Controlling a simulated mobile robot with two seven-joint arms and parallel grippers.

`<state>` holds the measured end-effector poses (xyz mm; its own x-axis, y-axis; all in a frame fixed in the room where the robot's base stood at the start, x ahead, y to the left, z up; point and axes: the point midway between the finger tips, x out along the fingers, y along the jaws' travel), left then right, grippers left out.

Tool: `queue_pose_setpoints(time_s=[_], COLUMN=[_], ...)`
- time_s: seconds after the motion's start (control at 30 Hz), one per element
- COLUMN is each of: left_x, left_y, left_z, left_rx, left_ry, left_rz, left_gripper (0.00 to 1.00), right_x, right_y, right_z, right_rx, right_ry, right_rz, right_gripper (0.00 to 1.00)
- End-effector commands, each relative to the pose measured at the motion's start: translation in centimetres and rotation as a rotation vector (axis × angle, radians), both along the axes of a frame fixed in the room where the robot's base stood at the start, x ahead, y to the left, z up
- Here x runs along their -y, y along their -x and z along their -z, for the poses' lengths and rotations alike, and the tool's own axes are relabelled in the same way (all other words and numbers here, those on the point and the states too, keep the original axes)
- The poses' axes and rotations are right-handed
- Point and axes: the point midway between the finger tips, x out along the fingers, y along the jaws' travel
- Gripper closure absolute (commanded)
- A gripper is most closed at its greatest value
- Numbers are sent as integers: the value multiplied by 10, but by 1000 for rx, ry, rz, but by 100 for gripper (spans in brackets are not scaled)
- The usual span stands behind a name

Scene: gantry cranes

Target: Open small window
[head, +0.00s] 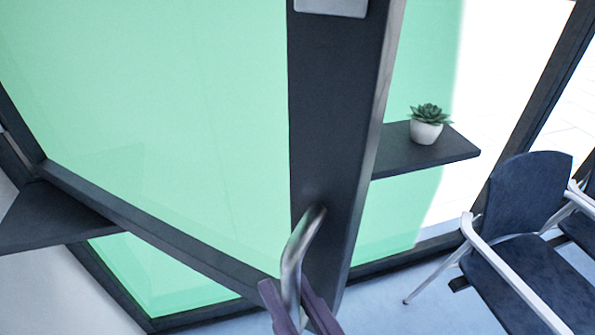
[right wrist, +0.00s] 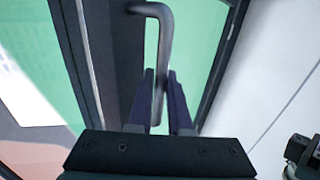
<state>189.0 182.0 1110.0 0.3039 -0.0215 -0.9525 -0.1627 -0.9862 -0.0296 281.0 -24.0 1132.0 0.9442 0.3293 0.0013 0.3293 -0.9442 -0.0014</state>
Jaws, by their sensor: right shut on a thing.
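The small window has a dark frame and green-tinted glass (head: 170,110). Its sash stands at an angle out from the sill, so it appears swung inward. A grey metal handle (head: 300,255) is on the sash's dark upright stile (head: 335,130). My right gripper (head: 295,300) is shut on the handle's lower part, with one purple finger on each side. In the right wrist view the bent handle (right wrist: 164,45) runs down between the fingers of the right gripper (right wrist: 160,85). My left gripper is not in view.
A dark sill shelf (head: 450,154) at right bears a succulent in a white pot (head: 426,130). Another stretch of dark shelf (head: 50,220) shows at left. Dark chairs with light armrests (head: 530,195) stand at right. Pale blue floor (head: 385,290) is clear between sash and chairs.

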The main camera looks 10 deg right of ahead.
Motion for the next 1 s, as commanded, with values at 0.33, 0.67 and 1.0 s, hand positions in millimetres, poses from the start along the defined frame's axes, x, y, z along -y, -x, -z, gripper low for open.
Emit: queue_pose_setpoints(time_s=[0.33,0.67,1.0], left_x=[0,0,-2], left_y=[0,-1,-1], left_z=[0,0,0], left_rx=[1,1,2], left_ry=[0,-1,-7], left_rz=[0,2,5], left_gripper=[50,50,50], right_x=[-8,-8,-7], right_y=[4,4,4], right_z=[1,2,1], right_rx=[-4,-5,-4], right_ry=[3,3,1], right_rz=[-12,-12,-10], right_gripper=[100,68,53])
